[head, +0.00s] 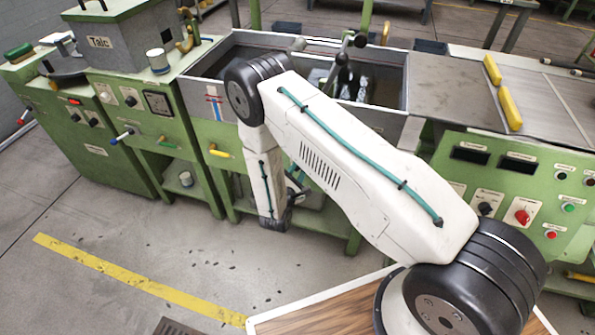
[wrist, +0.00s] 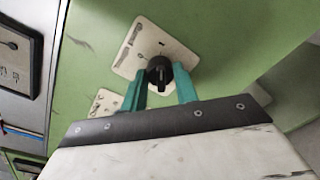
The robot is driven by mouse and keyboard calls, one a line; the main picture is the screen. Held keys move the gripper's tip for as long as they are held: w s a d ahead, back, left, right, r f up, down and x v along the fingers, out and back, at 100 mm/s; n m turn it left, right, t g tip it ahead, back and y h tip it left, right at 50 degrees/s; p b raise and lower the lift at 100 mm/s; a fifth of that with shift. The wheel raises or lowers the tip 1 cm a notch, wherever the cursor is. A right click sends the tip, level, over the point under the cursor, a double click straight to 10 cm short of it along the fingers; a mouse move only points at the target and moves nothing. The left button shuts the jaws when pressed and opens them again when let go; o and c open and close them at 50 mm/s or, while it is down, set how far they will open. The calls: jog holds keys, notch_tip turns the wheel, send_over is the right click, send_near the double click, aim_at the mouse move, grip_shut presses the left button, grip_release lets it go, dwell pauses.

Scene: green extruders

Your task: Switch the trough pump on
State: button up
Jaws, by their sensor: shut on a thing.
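A black rotary knob (wrist: 157,63) sits on a white square plate (wrist: 133,58) on a green panel in the wrist view. My gripper (wrist: 160,74) has its two teal fingers on either side of the knob and is shut on it. The plate's lettering is too blurred to read, and the knob's pointer direction is hard to tell. In the head view, the grey trough (head: 197,98) stands behind my arm. My arm reaches down in front of the green frame below it, and the held knob cannot be made out there.
A second white plate (wrist: 103,101) is partly hidden by my gripper. A yellow handle (head: 220,152) is left of my forearm under the trough. A green control panel (head: 520,180) with a red switch stands at the right.

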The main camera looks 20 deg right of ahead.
jog(key=shift+m, duration=0.5)
jog(key=o, duration=1)
jog(key=shift+c, duration=0.2)
jog(key=v, duration=0.8)
